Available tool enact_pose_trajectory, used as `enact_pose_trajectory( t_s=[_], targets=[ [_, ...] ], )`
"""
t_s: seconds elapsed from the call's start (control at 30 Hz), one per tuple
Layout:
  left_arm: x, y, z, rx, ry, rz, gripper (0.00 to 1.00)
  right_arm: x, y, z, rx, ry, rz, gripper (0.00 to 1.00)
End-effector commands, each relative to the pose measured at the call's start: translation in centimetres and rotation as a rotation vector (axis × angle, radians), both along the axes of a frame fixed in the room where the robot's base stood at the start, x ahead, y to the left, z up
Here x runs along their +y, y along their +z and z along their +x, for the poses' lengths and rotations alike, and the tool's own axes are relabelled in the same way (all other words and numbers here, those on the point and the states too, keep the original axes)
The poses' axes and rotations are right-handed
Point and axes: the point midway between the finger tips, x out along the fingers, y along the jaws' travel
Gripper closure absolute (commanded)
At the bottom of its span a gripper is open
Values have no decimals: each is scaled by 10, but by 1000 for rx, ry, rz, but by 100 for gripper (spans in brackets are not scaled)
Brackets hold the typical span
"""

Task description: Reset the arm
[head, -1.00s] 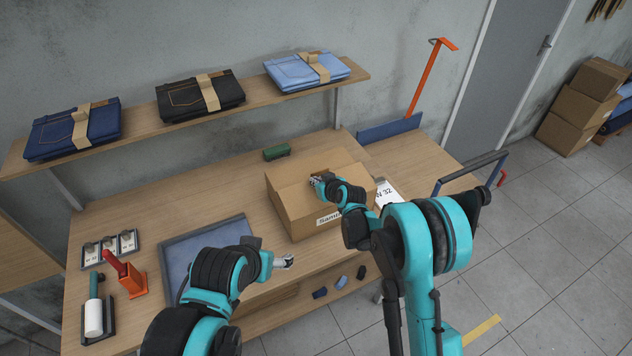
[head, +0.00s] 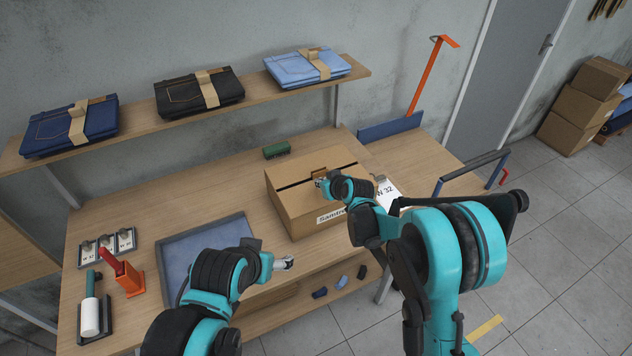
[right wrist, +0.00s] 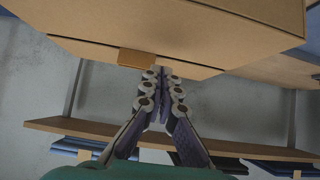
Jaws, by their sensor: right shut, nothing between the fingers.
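My right gripper (head: 320,184) is shut and empty, just above the top of the cardboard box (head: 292,204) near its far right part. In the right wrist view its fingers (right wrist: 160,74) are together, with the box (right wrist: 200,35) beyond their tips and a small brown tab (right wrist: 137,59) on it. I cannot tell whether the fingers touch the box. My left gripper (head: 286,263) is low over the front of the workbench (head: 225,205), right of the blue-lined tray; its finger opening is too small to tell.
The grey tray (head: 205,250) lies left of the box. A green block (head: 277,150) sits behind it. Folded jeans (head: 200,94) lie on the raised shelf (head: 140,128). An orange holder (head: 130,279) and a white roller (head: 90,316) stand at the left. A white card (head: 388,195) lies right of the box.

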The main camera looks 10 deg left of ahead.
Motion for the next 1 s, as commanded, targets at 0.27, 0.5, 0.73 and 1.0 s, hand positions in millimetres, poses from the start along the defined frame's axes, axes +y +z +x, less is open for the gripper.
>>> enact_pose_trajectory(
  t_s=[0.27, 0.5, 0.73, 1.0],
  targets=[
    [0, 0, 0, 0, 0, 0, 28, -25, 32, -33, 1, -1, 0, 100],
    [0, 0, 0, 0, 0, 0, 28, -31, 40, -43, 1, 1, -1, 100],
    [0, -7, 0, 0, 0, 0, 28, -45, 46, -51, 13, -22, -6, 100],
    [0, -42, 0, 0, 0, 0, 28, -131, 69, -120, 99, -180, -36, 100]
  ],
)
